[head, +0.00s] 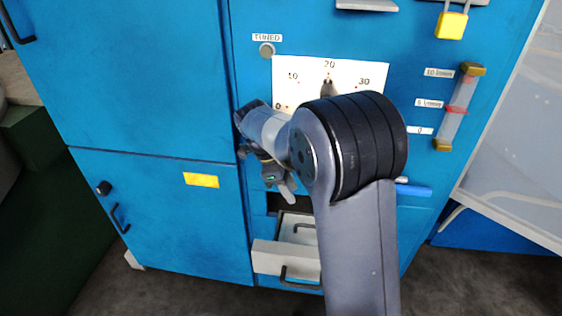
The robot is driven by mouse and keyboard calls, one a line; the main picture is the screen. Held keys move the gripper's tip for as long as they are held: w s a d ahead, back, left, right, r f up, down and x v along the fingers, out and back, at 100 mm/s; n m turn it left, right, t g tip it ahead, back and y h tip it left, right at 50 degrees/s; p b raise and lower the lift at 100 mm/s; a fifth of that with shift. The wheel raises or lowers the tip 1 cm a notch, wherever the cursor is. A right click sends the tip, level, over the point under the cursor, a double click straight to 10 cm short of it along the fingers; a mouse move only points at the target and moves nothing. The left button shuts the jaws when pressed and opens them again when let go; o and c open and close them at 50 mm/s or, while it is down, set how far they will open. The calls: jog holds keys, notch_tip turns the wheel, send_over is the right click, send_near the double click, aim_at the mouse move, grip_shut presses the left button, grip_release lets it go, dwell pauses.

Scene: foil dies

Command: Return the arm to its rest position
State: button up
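My arm rises from the bottom of the head view and reaches toward the front of a blue cabinet (130,90). My gripper (284,190) points down and away, left of my large dark arm joint, above a pulled-out pale drawer (270,258). The fingers are small and partly hidden by my wrist, so I cannot tell whether they are open or shut. I see nothing clearly held.
A white dial plate (345,72) numbered from 0 to 30 is partly behind my arm. A flow tube (455,110) and a yellow padlock (451,25) are at the right. A blue handle (414,191) juts out right of my arm. Grey floor (480,280) is clear.

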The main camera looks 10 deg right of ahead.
aim_at(308, 225)
jog(key=b+x, duration=0.3)
jog(key=x, duration=1)
jog(key=shift+a+f, duration=0.15)
jog(key=shift+f, duration=0.05)
jog(key=shift+r+p, duration=0.4)
jog(key=shift+p, duration=0.05)
